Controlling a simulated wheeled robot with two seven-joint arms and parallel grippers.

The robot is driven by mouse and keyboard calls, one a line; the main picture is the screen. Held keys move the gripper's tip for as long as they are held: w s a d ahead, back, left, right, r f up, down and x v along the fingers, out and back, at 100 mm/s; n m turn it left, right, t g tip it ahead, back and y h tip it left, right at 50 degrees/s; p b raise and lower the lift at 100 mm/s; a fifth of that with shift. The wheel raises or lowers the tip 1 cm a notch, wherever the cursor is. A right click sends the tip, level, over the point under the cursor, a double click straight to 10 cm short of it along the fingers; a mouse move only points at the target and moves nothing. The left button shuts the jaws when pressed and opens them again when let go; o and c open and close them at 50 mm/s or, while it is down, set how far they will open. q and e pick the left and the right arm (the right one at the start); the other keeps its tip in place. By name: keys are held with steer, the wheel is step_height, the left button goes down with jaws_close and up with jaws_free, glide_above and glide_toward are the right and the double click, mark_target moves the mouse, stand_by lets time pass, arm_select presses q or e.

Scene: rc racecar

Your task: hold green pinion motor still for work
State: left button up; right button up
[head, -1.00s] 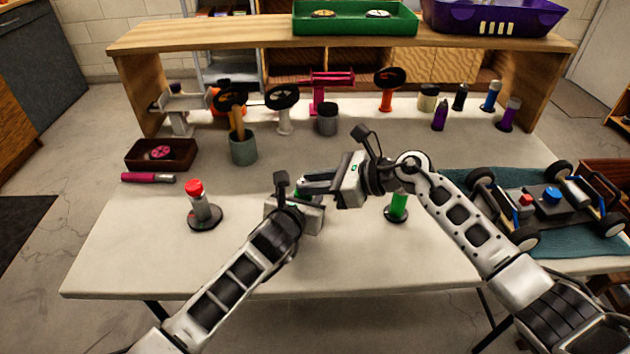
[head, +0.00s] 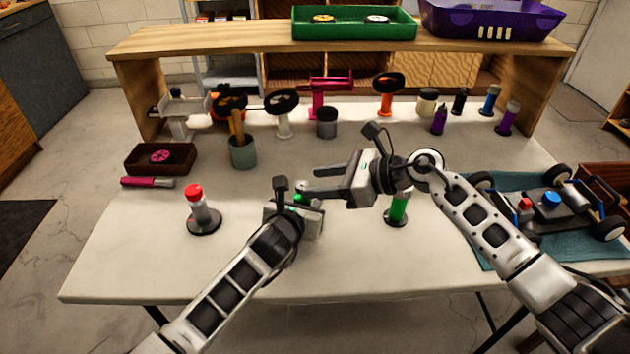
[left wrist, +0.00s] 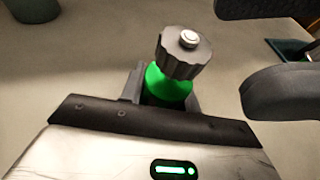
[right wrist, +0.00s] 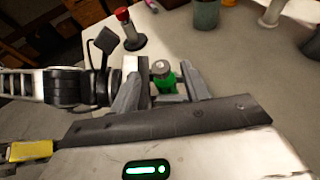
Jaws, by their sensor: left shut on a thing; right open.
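The green pinion motor (left wrist: 168,88) is a green cylinder with a dark grey ridged pinion on top. It stands upright between the fingers of my left gripper (head: 301,208), which is shut on it above the front middle of the table. The left gripper hides its lower part. Its top also shows in the right wrist view (right wrist: 163,72). My right gripper (head: 312,183) is open and empty, just behind and above the motor. In the right wrist view the motor appears between its spread fingers; I cannot tell whether they touch it.
A red-topped grey piece (head: 201,213) stands left on a dark base. A green cylinder (head: 398,208) on a dark base stands below my right arm. A car (head: 553,205) lies on a teal mat at the right. A teal cup (head: 243,153) stands behind. The front table is clear.

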arm_select(q)
steer(key=shift+f, duration=0.1)
arm_select(e)
steer(key=v, duration=1)
steer(key=shift+d+r, duration=0.1)
arm_select(q)
steer(key=o, duration=1.2)
steer(key=shift+s, duration=0.1)
steer(key=v, duration=1.2)
